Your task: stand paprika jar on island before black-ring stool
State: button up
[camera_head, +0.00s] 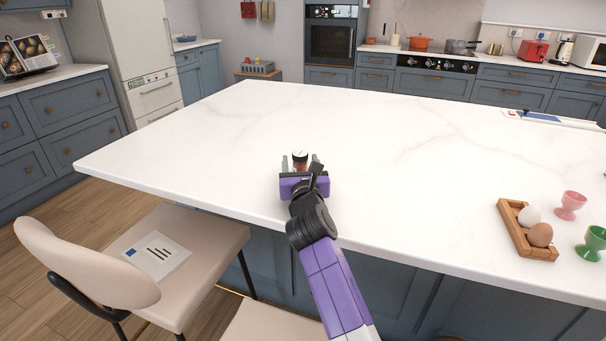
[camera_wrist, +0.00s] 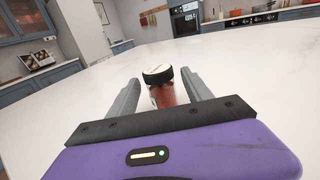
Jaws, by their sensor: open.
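The paprika jar (camera_head: 300,160), a small jar with reddish contents and a black-edged lid, stands upright on the white island (camera_head: 400,135) near its front edge. It also shows in the wrist view (camera_wrist: 168,94), between the two grey fingers. My gripper (camera_head: 300,164) is open, with one finger on each side of the jar and gaps visible beside it. A beige stool (camera_head: 200,240) with a sheet of paper on its seat stands at the left in front of the island. A second beige seat (camera_head: 270,325) shows at the bottom edge. No black ring is visible on either.
A wooden egg tray (camera_head: 510,220) with two eggs, a pink egg cup (camera_head: 570,204) and a green egg cup (camera_head: 591,243) stand at the island's right. A blue-and-white item (camera_head: 535,117) lies at the far right. The island's left and middle are clear.

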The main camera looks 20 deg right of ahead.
jog(key=s, duration=0.2)
jog(key=s+a, duration=0.1)
jog(key=s, duration=0.2)
jog(key=s+p, duration=0.1)
jog(key=s, duration=0.2)
jog(key=shift+a, duration=0.2)
